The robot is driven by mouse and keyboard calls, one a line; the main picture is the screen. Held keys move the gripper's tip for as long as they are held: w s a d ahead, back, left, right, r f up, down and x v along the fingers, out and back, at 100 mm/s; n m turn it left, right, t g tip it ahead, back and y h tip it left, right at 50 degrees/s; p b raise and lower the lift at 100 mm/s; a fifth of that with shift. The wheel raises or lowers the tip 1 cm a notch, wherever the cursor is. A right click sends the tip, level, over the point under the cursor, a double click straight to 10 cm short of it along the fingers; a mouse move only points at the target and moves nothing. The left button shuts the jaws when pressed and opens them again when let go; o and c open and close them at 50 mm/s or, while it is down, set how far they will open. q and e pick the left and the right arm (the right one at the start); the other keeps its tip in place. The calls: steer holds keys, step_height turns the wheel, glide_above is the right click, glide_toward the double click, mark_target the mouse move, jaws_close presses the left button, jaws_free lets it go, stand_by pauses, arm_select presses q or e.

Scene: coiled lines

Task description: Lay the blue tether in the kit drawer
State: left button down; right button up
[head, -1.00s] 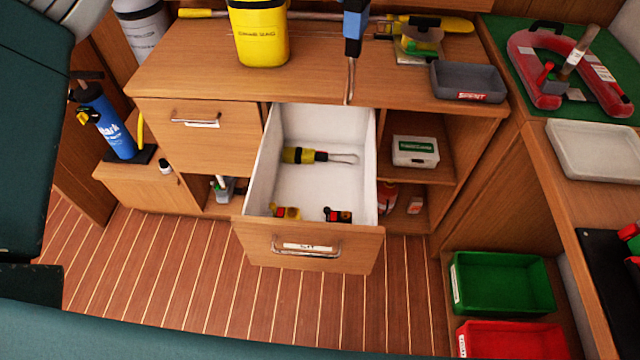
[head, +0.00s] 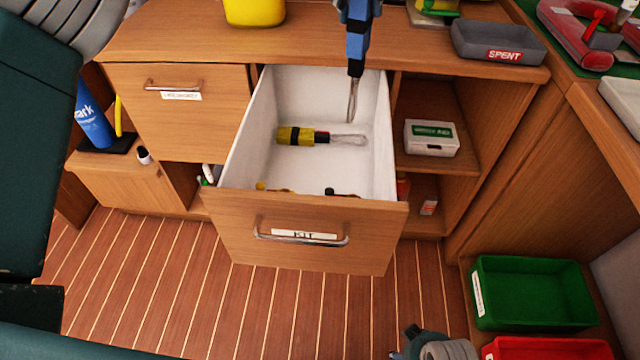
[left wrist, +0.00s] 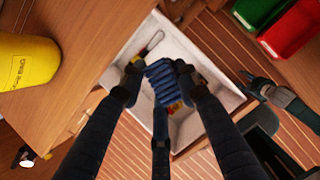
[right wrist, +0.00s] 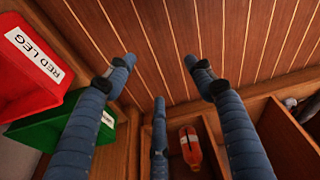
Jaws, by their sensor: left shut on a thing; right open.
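The blue tether (head: 357,45) hangs down over the back of the open kit drawer (head: 305,240), with its thin metal end (head: 352,100) inside the drawer's outline. I cannot tell whether that end touches the drawer floor. In the left wrist view the tether (left wrist: 165,85) is a bundle of blue folds between the dark fingers of my left gripper (left wrist: 159,70), which is shut on it. The white drawer (left wrist: 205,65) lies below. My right gripper (right wrist: 160,66) is open and empty, above the plank floor in front of the cabinet.
A yellow-black item with a wire loop (head: 297,136) lies in the drawer. Small items near its front are mostly hidden. A yellow bag (head: 254,12) and a grey SPENT tray (head: 497,42) stand on the counter. Green (head: 528,292) and red (head: 545,348) bins are at lower right.

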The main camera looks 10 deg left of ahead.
mark_target(350, 72)
arm_select(q)
step_height(350, 72, down, 15)
steer(key=b, duration=0.3)
steer(key=shift+r, duration=0.15)
steer(key=shift+f+b, duration=0.35)
steer(key=shift+f, duration=2.3)
arm_select(e)
steer(key=w+v, duration=0.3)
steer(key=v, duration=0.9)
steer(key=shift+s+r+t, duration=0.4)
steer(key=shift+s+r, duration=0.1)
steer(key=shift+r, duration=0.3)
steer(key=shift+d, duration=0.1)
arm_select(q)
steer(key=shift+f, duration=0.15)
steer(key=c, duration=1.3)
jaws_free()
arm_select(e)
steer(key=shift+f, duration=0.1)
